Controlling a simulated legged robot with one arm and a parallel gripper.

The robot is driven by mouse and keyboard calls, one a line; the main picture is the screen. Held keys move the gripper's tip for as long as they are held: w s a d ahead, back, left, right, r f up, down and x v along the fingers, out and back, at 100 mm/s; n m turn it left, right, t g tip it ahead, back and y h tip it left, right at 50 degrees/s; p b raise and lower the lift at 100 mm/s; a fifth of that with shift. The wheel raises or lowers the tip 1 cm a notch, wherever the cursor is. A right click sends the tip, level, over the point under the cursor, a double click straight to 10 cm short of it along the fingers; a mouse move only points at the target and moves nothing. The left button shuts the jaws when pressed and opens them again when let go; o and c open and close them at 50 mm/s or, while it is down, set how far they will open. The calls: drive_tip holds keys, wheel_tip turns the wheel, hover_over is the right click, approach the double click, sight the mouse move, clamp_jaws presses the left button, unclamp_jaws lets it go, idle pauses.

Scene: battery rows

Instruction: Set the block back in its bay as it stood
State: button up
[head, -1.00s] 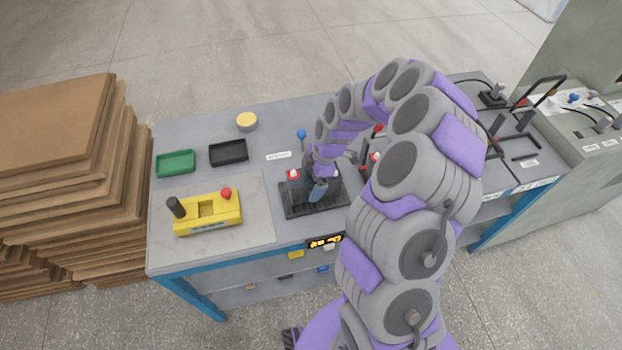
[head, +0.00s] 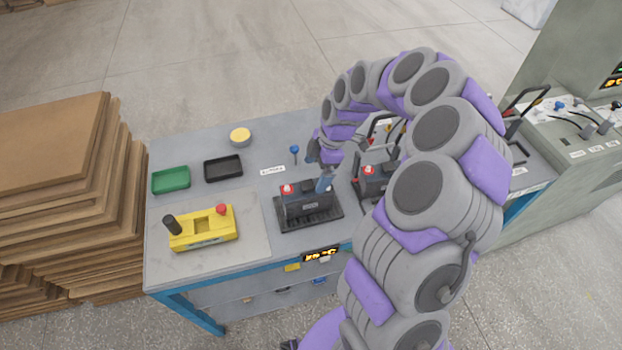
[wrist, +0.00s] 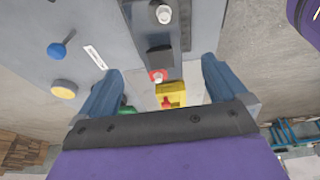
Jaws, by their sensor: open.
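A dark block (head: 306,200) with a red terminal cap stands upright in a black tray-like bay (head: 283,224) on the bench. In the wrist view its top (wrist: 160,57) shows between my fingers, with the red cap (wrist: 157,75) and a pale metal terminal (wrist: 163,14). My gripper (head: 319,167) is open, with blue fingers spread, above and behind the block in the head view. In the wrist view my gripper (wrist: 162,68) has gaps between both fingers and the block. One finger hides part of the block's right end in the head view.
A second block with a red cap (head: 369,171) stands close right, partly behind my arm. A blue knob (head: 294,149) stands behind the bay. A yellow control box (head: 203,229), green tray (head: 171,179), black tray (head: 223,168) and yellow disc (head: 240,135) lie left.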

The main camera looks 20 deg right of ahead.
drive_tip(key=shift+d+r, duration=0.2)
drive_tip(key=shift+r, duration=0.4)
drive_tip(key=s+a+r+m, duration=0.5)
drive_tip(key=s+a+r, duration=0.1)
drive_tip(key=s+r, duration=0.55)
drive_tip(key=s+d+r+m+g+h, duration=0.1)
drive_tip(key=s+m, duration=0.5)
drive_tip(key=s, duration=0.5)
drive_tip(key=s+d+m+h, duration=0.1)
drive_tip(key=s+m+h, duration=0.1)
drive_tip(key=s+m, duration=0.5)
drive_tip(key=s, duration=0.4)
drive_tip(key=shift+s+d+r+g, duration=0.2)
drive_tip(key=shift+s+r+g, duration=0.15)
drive_tip(key=shift+s+g, duration=0.05)
drive_tip(key=shift+r, duration=0.1)
